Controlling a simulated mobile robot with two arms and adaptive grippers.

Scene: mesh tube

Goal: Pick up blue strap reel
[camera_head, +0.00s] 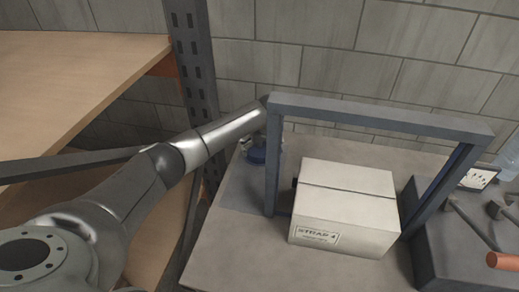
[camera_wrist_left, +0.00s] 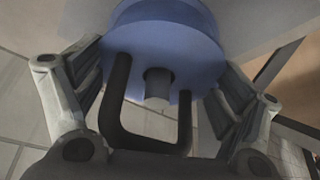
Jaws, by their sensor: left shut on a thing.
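In the head view my left arm reaches in from the left to the reel, and the gripper is mostly hidden by the post. My right gripper is not in view.
A grey metal frame (camera_head: 375,114) stands over a white box (camera_head: 345,204) labelled "STRAP 4" on the table (camera_head: 232,250). A dark post (camera_head: 187,70) and wooden shelves (camera_head: 75,70) are at left. A grey block with tools (camera_head: 440,250) is at right. The table's front left is clear.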

